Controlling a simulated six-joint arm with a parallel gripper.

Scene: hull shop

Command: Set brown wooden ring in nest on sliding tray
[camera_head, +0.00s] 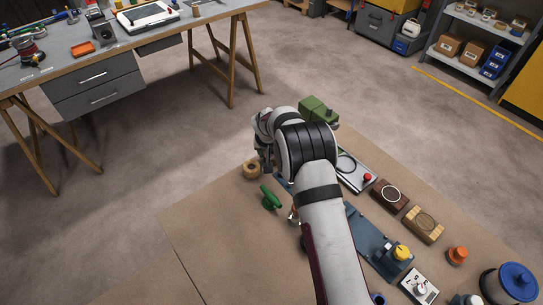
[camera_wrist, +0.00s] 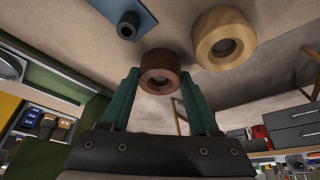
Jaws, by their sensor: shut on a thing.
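My gripper (camera_wrist: 160,80) is shut on a brown wooden ring (camera_wrist: 160,62), held between its two green fingertips in the wrist view. In the head view my gripper (camera_head: 264,137) is at the far part of the brown table, mostly hidden by my wrist, and the held ring cannot be made out. A blue plate (camera_wrist: 108,10) with a dark hollow round piece (camera_wrist: 128,25) lies beyond the ring in the wrist view. A blue-grey plate (camera_head: 365,238) runs partly behind my arm. I cannot tell for sure which piece is the sliding tray, and no nest shows clearly.
A light wooden ring (camera_head: 252,169) stands left of my gripper; it also shows in the wrist view (camera_wrist: 208,25). Wooden blocks (camera_head: 389,196) crowd the right. The table's left part is clear.

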